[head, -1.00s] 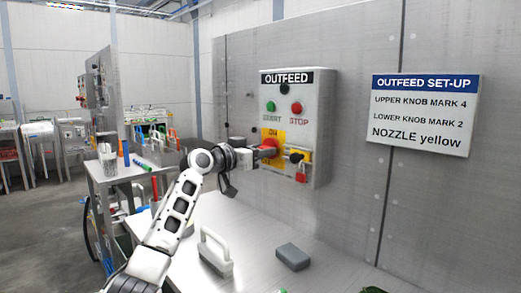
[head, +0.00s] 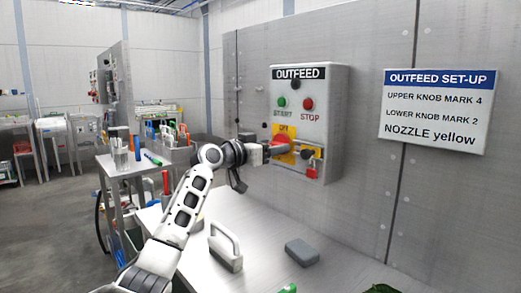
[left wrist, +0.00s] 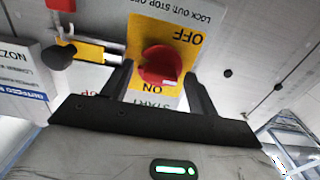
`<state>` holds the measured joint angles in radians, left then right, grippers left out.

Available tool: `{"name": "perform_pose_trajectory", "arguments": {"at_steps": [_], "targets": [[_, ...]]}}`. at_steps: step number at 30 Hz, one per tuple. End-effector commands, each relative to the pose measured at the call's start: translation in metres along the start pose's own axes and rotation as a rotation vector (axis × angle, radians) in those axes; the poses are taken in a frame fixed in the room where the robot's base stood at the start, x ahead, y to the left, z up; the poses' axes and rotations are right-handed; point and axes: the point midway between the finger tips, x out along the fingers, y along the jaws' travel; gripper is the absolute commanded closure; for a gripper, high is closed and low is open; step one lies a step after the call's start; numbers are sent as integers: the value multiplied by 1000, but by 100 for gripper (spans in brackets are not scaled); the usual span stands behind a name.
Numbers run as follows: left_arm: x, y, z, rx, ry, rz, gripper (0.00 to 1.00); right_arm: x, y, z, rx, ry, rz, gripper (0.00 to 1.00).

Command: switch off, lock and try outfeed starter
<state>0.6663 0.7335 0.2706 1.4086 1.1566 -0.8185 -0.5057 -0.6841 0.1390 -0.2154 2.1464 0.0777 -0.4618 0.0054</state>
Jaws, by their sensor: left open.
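The grey OUTFEED starter box (head: 338,120) is on the wall, with a green START button (head: 281,102) and a red STOP button (head: 308,104). Below is a red rotary knob (head: 283,140) on a yellow ON/OFF plate; it shows upside down in the left wrist view (left wrist: 158,64), its pale mark towards ON. My left gripper (head: 270,150) is open at the knob, its fingers (left wrist: 161,85) on either side; contact is unclear. A red padlock (head: 313,172) hangs below a black knob (head: 307,154) on a yellow piece. My right gripper is out of view.
A bench (head: 255,265) below holds a white-handled block (head: 225,247) and a grey block (head: 302,252). An OUTFEED SET-UP sign (head: 437,110) is on the wall at right. A side table (head: 122,165) with tools stands at left.

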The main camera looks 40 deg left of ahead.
Motion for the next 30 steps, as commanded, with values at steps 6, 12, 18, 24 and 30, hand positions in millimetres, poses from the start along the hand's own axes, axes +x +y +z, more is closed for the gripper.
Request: {"name": "perform_pose_trajectory", "arguments": {"at_steps": [6, 12, 18, 24, 30], "targets": [[-30, 0, 4, 7, -3, -2, 41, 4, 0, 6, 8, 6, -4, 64], [-79, 0, 6, 5, -4, -1, 41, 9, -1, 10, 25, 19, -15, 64], [-124, 0, 4, 3, -3, -1, 41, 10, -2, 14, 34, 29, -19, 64], [-150, 0, 2, -1, -2, 0, 41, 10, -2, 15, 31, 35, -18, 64], [-158, 0, 1, -2, -4, 1, 41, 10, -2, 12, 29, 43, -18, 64]]}}
